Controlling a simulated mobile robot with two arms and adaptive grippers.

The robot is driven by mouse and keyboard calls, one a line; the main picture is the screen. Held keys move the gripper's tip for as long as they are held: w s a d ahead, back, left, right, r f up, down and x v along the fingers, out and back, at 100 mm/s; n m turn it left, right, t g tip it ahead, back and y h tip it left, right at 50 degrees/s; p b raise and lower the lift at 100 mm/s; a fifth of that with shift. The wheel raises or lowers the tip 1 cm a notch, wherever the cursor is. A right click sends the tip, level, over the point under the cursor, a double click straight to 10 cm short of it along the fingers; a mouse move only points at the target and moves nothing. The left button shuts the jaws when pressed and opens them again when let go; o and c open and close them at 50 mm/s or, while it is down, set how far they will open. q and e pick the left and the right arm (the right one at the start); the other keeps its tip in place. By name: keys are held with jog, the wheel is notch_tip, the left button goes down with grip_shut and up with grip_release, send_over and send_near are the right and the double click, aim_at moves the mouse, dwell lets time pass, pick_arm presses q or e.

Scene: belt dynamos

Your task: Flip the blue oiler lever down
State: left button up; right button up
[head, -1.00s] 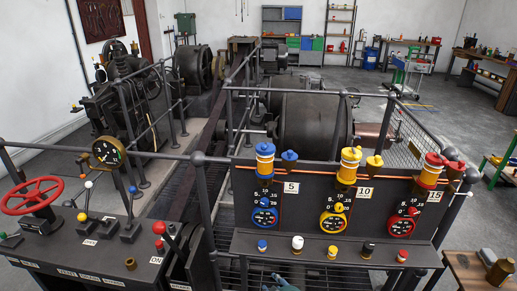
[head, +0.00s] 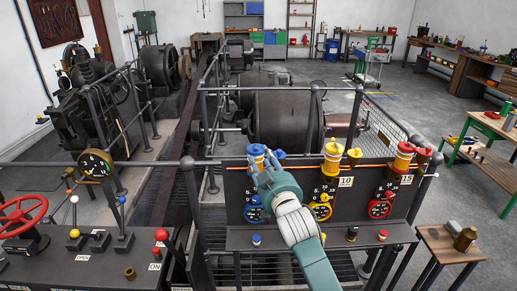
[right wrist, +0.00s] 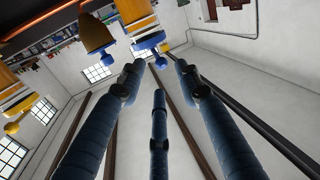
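The blue oiler (head: 256,150) stands at the left end of the dark panel (head: 234,213), with a blue cup (head: 279,153) beside it. My right gripper (head: 266,160) is in front of the blue oiler and hides its lower part. In the right wrist view, the fingers of my right gripper (right wrist: 158,75) are spread apart with nothing between them. A blue knob (right wrist: 162,61) below a blue-rimmed body shows just beyond the fingertips; I cannot tell if they touch. I cannot clearly make out the lever's position. My left gripper is not in view.
A yellow oiler (head: 332,156) and a red oiler (head: 403,156) stand to the right on the panel. A console with a red wheel (head: 20,213) is at the left. A small wooden stool (head: 436,238) is at the right. Railings and machines lie behind.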

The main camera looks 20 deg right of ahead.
aim_at(257, 150)
jog(key=w+p, duration=0.1)
jog(key=w, duration=0.2)
jog(key=shift+w+a+r, duration=0.1)
jog(key=shift+w, duration=0.6)
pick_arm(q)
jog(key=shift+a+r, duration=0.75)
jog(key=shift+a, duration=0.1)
pick_arm(e)
jog(key=c, duration=0.8)
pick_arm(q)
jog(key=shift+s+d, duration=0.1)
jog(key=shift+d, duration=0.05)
pick_arm(e)
grip_shut()
